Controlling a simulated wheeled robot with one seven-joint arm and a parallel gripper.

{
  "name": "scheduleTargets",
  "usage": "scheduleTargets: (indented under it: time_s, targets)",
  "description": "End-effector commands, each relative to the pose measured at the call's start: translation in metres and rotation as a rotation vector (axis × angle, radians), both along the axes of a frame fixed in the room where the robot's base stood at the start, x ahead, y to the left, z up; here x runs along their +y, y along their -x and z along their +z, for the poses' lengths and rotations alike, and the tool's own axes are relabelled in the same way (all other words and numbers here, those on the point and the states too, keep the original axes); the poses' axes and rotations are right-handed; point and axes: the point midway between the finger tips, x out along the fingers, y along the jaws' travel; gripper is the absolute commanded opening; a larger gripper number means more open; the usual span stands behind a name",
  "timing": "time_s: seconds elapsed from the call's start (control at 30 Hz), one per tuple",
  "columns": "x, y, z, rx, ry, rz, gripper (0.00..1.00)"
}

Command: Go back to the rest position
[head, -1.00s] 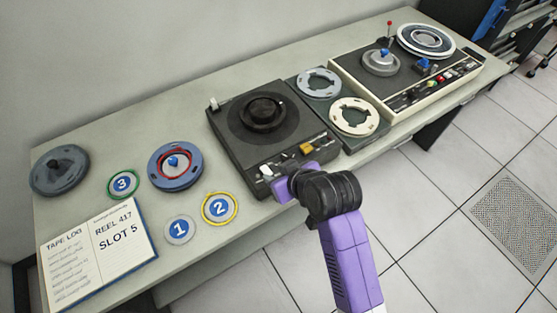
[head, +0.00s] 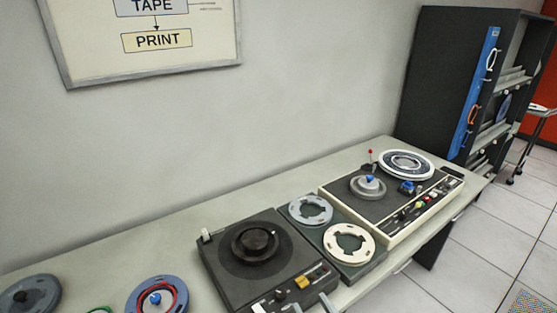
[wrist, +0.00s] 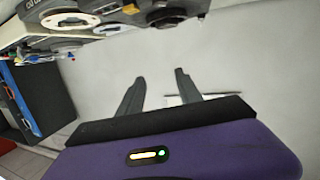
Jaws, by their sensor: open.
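My gripper (wrist: 157,92) shows in the wrist view with its two dark fingers apart and nothing between them.
The bench (head: 125,238) carries the left tape deck (head: 215,265), two loose rings, the cream-edged deck (head: 335,195) and, at the left, a blue reel (head: 140,298) and a grey reel (head: 30,295). A dark rack (head: 430,75) stands at the far right. Floor is clear in front.

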Motion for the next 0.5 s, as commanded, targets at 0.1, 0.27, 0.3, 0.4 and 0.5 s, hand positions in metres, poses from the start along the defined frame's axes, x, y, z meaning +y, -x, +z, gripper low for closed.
scheduleTargets:
  time_s: [0.1, 0.27, 0.3, 0.4, 0.5]
  targets:
    - [-0.031, 0.043, -0.007, -0.055, -0.015, -0.037, 0.42]
    - [-0.062, 0.098, -0.005, -0.11, -0.036, -0.08, 0.42]
    - [-0.068, 0.113, -0.005, -0.12, -0.04, -0.09, 0.42]
    - [-0.083, 0.148, -0.002, -0.134, -0.052, -0.118, 0.42]
    - [-0.095, 0.182, 0.0, -0.136, -0.06, -0.147, 0.42]
